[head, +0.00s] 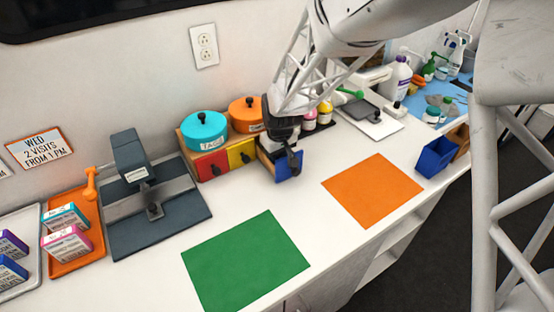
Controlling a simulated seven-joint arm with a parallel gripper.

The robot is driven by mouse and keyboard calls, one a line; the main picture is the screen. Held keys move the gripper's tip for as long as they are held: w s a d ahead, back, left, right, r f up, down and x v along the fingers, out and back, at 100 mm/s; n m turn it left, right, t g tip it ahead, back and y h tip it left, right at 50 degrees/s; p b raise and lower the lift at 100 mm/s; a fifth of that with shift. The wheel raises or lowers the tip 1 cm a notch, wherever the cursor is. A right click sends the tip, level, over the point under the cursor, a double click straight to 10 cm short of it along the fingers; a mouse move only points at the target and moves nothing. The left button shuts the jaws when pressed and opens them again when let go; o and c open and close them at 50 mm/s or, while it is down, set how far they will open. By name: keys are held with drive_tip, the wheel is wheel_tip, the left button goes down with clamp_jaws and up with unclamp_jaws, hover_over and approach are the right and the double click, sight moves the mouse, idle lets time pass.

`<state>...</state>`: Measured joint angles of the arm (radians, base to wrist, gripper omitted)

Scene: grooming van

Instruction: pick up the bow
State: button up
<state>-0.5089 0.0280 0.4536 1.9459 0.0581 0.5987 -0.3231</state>
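I cannot make out a bow anywhere in the head view. My gripper (291,160) is dark and points down at the blue drawer (289,168) of a small wooden drawer unit. The blue drawer stands out from the unit, so it looks pulled open. My gripper and arm cover most of this drawer, and its inside is hidden. The fingertips are too small and dark to tell whether they are open, shut or holding something. The red drawer (209,166) and yellow drawer (241,155) beside it are shut.
A teal pot (204,134) and an orange pot (246,118) stand on the unit. A green mat (246,262) and an orange mat (372,190) lie on the white counter.

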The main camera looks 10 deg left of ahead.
idle(0.5)
clamp_jaws()
drive_tip(key=shift+r, duration=0.1)
wheel_tip(320, 180, up, 10)
idle(0.7)
idle(0.5)
